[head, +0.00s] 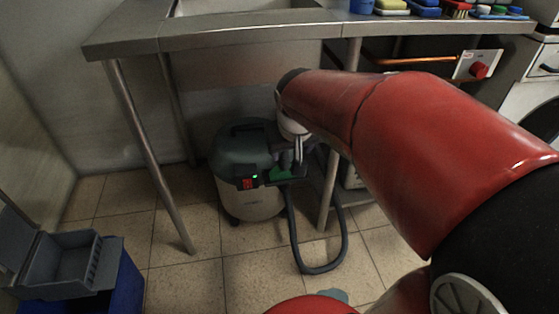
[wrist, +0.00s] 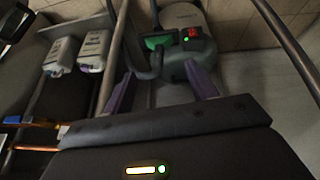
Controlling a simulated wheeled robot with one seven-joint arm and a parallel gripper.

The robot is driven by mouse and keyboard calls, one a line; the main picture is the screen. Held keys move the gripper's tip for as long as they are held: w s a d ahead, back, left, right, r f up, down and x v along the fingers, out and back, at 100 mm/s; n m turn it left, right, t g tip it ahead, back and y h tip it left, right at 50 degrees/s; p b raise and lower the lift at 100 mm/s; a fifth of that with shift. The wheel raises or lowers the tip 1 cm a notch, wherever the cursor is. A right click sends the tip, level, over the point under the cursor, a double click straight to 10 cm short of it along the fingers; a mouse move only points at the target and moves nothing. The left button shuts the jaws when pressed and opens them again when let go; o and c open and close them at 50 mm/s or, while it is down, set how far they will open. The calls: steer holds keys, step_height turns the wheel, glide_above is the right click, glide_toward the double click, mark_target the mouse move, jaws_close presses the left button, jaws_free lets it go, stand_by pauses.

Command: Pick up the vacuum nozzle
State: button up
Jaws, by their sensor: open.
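A vacuum with a dark green-grey top and a beige body (head: 250,200) stands on the tiles under the steel counter. A grey hose (head: 343,240) loops from its front to the floor and back up. A green piece (head: 279,174) shows at the front beside a red switch; it also shows in the wrist view (wrist: 157,42). I cannot tell clearly which part is the nozzle. My gripper (wrist: 160,88) is open, its two purple fingers apart, with the vacuum's dark top beyond them. In the head view my gripper is dark and partly hidden by my arm near the vacuum.
The steel counter (head: 210,38) overhangs the vacuum; its legs (head: 150,155) stand either side. A blue bin with a grey tray (head: 72,268) is at lower left. Two grey containers (wrist: 93,51) sit on a shelf at left in the wrist view. Tiles at front left are free.

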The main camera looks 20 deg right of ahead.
steer(key=w+d+f, duration=0.3)
steer(key=w+f, duration=0.4)
steer(key=w, duration=0.4)
glide_toward(285, 156)
steer(key=w+f, duration=0.2)
steer(key=shift+m+y, duration=0.3)
steer(key=shift+y, duration=0.1)
steer(key=x, duration=0.5)
steer(key=s+x, duration=0.1)
steer(key=x, duration=0.2)
steer(key=shift+d+f, duration=0.2)
steer(key=shift+d, duration=0.15)
jaws_close()
